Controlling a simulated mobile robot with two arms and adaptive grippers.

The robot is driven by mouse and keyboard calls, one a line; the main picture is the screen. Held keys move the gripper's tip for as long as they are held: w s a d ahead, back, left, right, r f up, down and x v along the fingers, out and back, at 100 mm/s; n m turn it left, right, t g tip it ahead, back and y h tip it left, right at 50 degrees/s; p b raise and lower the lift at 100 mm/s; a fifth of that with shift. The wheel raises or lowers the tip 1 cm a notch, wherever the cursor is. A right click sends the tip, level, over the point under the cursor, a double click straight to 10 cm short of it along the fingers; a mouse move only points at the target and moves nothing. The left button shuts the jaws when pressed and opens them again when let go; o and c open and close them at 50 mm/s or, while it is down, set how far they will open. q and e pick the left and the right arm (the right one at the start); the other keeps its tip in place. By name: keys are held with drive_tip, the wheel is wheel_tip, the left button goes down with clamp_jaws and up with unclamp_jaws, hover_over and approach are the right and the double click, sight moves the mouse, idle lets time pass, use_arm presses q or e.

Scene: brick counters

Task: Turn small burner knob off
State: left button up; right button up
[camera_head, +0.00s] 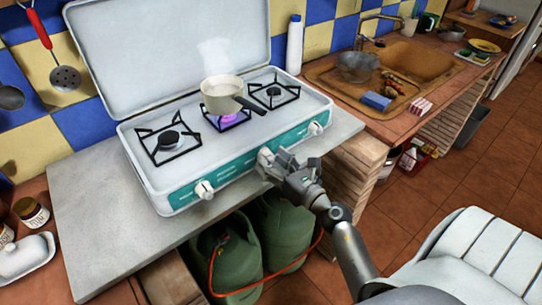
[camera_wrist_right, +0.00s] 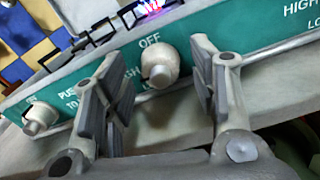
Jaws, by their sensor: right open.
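The white stove (camera_head: 200,140) has three burners and three white knobs on a teal front panel. The middle burner glows purple (camera_head: 229,116) under a pale pot (camera_head: 222,95). My right gripper (camera_head: 275,158) is open at the middle knob (camera_head: 264,155). In the right wrist view this knob (camera_wrist_right: 158,65) shows between the two spread fingers, below the printed OFF label (camera_wrist_right: 149,40); whether they touch it I cannot tell. The left knob (camera_head: 204,189) and right knob (camera_head: 316,128) stand clear of the gripper. My left gripper is not in view.
The open stove lid (camera_head: 165,45) stands up behind the burners. Green gas cylinders (camera_head: 285,235) with an orange hose are below the counter (camera_head: 100,235). A white bottle (camera_head: 295,45) and the sink (camera_head: 420,65) are to the right. The pot handle (camera_head: 250,105) points right.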

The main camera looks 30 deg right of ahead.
drive_tip(key=shift+w+a, duration=0.1)
drive_tip(key=shift+w, duration=0.5)
drive_tip(key=c, duration=1)
